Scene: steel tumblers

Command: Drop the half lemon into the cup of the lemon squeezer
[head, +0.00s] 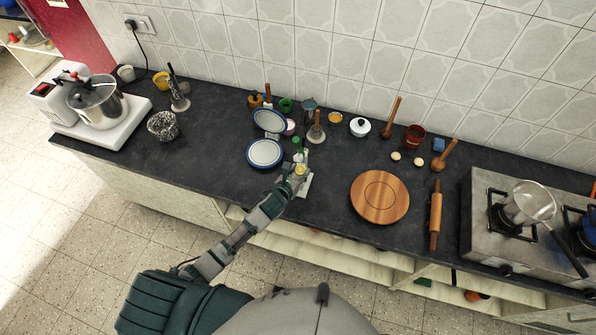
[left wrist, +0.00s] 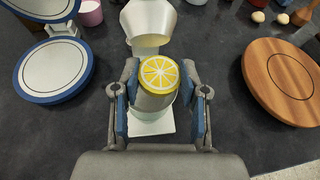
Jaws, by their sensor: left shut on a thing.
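The half lemon (left wrist: 158,74) shows its yellow cut face up in the left wrist view, and it also shows in the head view (head: 301,170). My left gripper (left wrist: 156,92) is shut on it, one finger on each side. The pale lemon squeezer (left wrist: 150,24) stands on the counter, with its flared upper part just beyond the lemon. Its white base (left wrist: 152,128) shows below the lemon, which hides much of the middle and the cup. In the head view my left gripper (head: 298,178) is over the squeezer's base (head: 307,186). My right gripper is out of view.
A blue-rimmed round press (head: 264,153) stands open left of the squeezer. A wooden board (head: 380,197) and a rolling pin (head: 435,220) lie to the right, before the stove (head: 490,240). Jars and utensils line the back.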

